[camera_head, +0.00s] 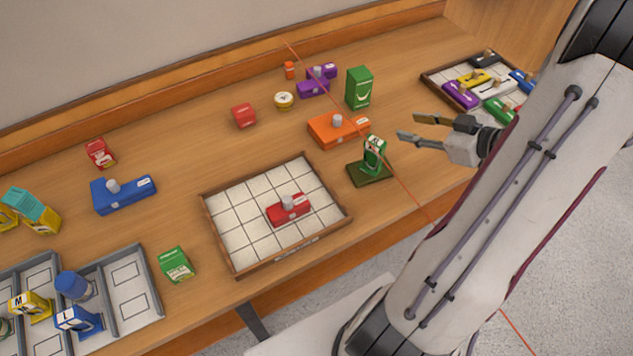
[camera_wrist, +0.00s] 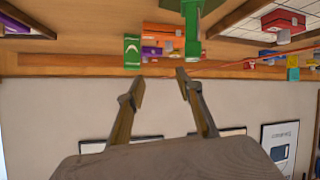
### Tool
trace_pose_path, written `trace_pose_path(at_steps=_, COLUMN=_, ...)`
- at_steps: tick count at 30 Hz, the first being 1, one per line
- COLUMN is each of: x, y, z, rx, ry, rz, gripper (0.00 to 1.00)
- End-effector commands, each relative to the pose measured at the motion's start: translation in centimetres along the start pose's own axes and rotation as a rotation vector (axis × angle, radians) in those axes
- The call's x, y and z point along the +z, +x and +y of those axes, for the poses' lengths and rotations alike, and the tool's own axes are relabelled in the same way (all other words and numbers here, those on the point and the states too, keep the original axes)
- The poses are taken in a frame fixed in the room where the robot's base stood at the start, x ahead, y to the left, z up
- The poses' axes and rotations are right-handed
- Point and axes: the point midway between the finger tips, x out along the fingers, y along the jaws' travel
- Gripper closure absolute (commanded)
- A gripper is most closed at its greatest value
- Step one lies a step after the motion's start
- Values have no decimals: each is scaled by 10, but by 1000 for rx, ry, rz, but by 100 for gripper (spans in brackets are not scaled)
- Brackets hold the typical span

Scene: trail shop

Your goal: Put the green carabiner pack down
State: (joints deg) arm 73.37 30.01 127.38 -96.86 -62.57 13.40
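My gripper (camera_head: 409,127) is open and empty, above the right part of the table. Its two fingers show apart in the wrist view (camera_wrist: 160,84), with nothing between them. A taller green box with a white curved mark (camera_head: 359,88) stands farther back. I cannot tell which green one is the carabiner pack.
An orange block (camera_head: 330,133) lies beside the pad. A tiled tray (camera_head: 236,272) holds a red block (camera_head: 288,209). Another green box (camera_head: 176,264) stands near the front edge. A tray of coloured blocks (camera_head: 433,79) is at the back right. Grey trays (camera_head: 153,286) are at left.

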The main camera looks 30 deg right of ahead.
Motion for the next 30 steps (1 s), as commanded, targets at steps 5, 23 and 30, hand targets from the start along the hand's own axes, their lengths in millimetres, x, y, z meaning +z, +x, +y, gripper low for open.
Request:
trace_pose_path(at_steps=5, x=-33, y=16, z=23, rx=110, ry=-79, rz=-104, gripper=64)
trace_pose_path(at_steps=23, x=-146, y=11, z=34, rx=444, ry=-129, rz=-324, gripper=64)
trace_pose_path(at_steps=30, x=-181, y=-6, z=4, rx=519, ry=-68, rz=-372, gripper=64)
